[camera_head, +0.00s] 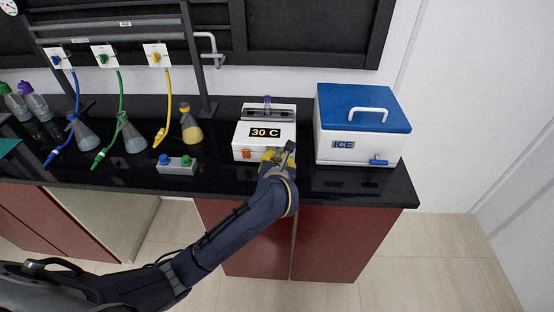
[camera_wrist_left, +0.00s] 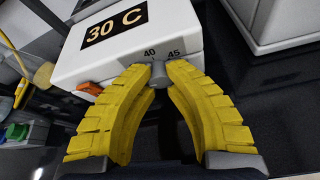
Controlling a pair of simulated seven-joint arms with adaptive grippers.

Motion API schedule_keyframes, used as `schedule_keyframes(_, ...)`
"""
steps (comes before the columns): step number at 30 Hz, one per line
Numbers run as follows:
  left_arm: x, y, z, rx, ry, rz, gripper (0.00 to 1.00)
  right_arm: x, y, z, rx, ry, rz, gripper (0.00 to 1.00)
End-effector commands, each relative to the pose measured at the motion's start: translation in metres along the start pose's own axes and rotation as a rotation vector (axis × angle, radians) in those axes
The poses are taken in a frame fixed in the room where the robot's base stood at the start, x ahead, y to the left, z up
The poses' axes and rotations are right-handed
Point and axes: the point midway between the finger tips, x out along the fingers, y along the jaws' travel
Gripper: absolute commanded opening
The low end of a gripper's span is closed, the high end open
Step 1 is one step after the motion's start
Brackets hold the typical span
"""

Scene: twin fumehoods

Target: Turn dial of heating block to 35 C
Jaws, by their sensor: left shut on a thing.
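The heating block (camera_head: 250,138) is a white box on the black bench, and its display (camera_head: 265,133) reads 30 C. It also fills the upper part of the left wrist view, with the same 30 C display (camera_wrist_left: 115,25). Its grey dial (camera_wrist_left: 159,73) is on the front face, with the marks 40 and 45 visible above it; other marks are hidden. My left gripper (camera_wrist_left: 160,68) has yellow fingers, with their tips shut on the dial from both sides. In the head view my left gripper (camera_head: 272,156) is at the block's front right. My right gripper is in neither view.
A blue-lidded ICE box (camera_head: 340,142) stands close to the right of the block. An orange switch (camera_head: 247,154) is on the block's front left. A grey box with blue and green knobs (camera_head: 176,168) and several flasks stand to the left.

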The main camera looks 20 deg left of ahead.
Motion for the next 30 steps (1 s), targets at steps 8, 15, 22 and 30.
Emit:
schedule_keyframes(8, 0.0001, -0.002, -0.002, 0.227, 0.017, 0.095, 0.0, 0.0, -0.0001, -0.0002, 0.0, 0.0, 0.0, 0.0)
schedule_keyframes(15, 0.0002, -0.002, -0.0025, 0.381, 0.026, 0.159, 0.0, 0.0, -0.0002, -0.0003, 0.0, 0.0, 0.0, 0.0)
schedule_keyframes(22, 0.0005, -0.0018, -0.0027, 0.474, 0.031, 0.199, 0.0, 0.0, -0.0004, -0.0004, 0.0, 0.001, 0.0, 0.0)
schedule_keyframes(30, 0.0005, -0.0014, -0.0026, 0.518, 0.033, 0.218, 0.0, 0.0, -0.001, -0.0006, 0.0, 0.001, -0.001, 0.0)
